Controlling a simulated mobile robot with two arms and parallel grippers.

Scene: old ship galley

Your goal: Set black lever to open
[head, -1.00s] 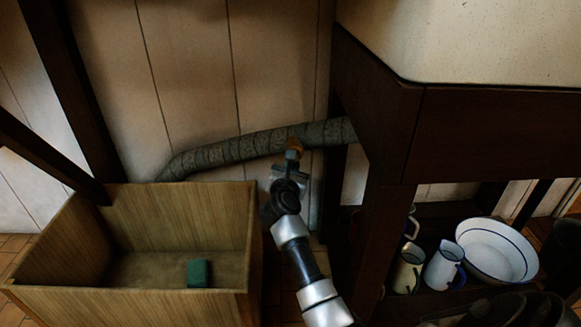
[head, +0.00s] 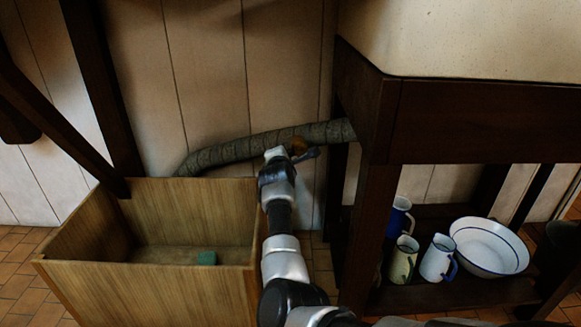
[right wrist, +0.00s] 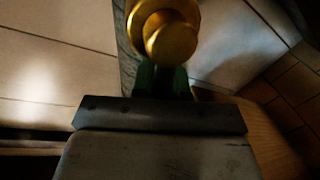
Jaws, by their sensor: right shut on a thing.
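A brass valve fitting (head: 298,145) sits on the wrapped grey pipe along the wall. It shows large in the right wrist view (right wrist: 165,32), with a round brass knob facing me. My right gripper (head: 290,155) is at the valve, its arm reaching up from below. In the right wrist view the gripper (right wrist: 162,85) is shut just below the brass knob, on what appears to be the black lever. The lever is mostly hidden by the gripper and deep shadow, so its exact angle is hard to tell. My left gripper is not in view.
A dark-framed counter (head: 470,120) stands to the right. Its lower shelf holds several jugs and a white basin (head: 488,247). The pipe (head: 240,148) runs behind the crate.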

